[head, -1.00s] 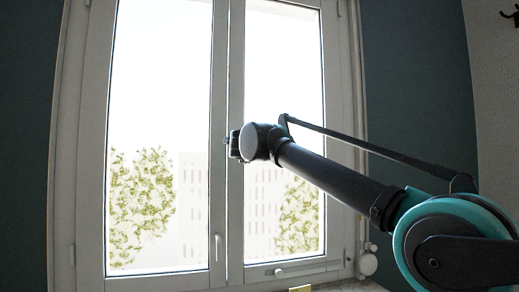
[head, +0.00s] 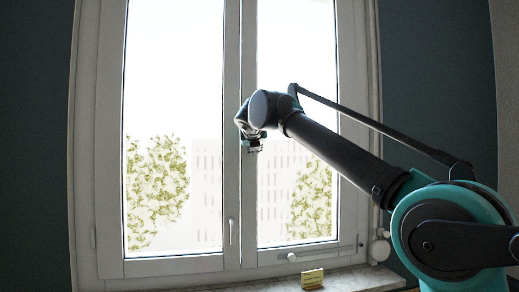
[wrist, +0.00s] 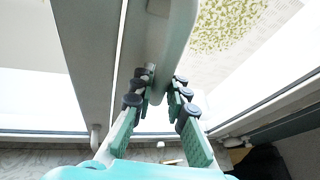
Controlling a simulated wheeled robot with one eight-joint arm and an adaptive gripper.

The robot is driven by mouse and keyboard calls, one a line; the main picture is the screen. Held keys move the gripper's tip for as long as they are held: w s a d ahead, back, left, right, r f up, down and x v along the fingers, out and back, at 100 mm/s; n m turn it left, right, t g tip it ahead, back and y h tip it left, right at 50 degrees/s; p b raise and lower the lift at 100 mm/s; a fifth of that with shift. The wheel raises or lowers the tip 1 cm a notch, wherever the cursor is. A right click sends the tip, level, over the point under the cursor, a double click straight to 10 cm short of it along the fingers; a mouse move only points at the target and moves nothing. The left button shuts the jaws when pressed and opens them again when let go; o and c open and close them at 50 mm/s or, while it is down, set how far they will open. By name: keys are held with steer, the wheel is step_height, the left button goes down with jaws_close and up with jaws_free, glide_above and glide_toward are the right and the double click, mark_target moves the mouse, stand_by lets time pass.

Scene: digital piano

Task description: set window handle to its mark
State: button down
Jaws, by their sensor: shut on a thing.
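The window handle (wrist: 172,48) is a smooth grey-white lever in the wrist view, running down between my fingers. My gripper (wrist: 160,82) is shut on it, with a finger on each side. In the head view my gripper (head: 252,147) is at the middle stile of the white window (head: 233,185) and points down. The handle is hidden there behind my gripper and wrist. I cannot make out a mark in either view.
A small white lever (head: 231,231) sits lower on the left sash. A white knob (head: 379,250) is at the frame's lower right. The glass area beside my gripper is clear.

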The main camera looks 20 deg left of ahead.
steer(key=shift+s+a+m+g+y, duration=0.3)
steer(key=shift+a+m, duration=0.2)
stand_by(0.3)
steer(key=c, duration=1.5)
jaws_free()
steer(key=v, duration=1.2)
steer(key=shift+f, duration=0.1)
